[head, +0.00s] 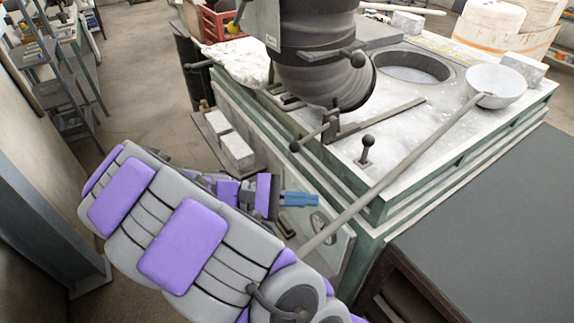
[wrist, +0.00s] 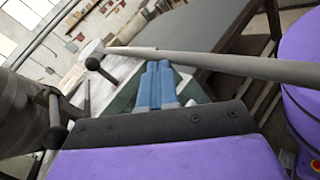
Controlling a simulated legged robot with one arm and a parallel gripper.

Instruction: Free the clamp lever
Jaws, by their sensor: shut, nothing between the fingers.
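Several black ball-ended levers show, and I cannot tell for certain which is the clamp lever. One lever (head: 325,130) sits at the table's near-left edge, its ball hanging over the side. A short upright lever (head: 367,143) stands on the table top. A third lever (head: 345,58) is on the dark duct. In the wrist view, one ball knob (wrist: 92,64) is beyond my fingers and another (wrist: 57,137) is at left. My gripper (head: 302,199) has blue fingers, shut and empty, beside the table's near side, below the levers; the fingers also show in the wrist view (wrist: 157,85).
A ladle (head: 493,86) rests on the white-topped green table (head: 440,130), its long handle slanting past the right of my fingers. The thick duct (head: 322,75) hangs over the table's left part. A round opening (head: 412,68) lies behind. A dark surface (head: 490,225) is at right.

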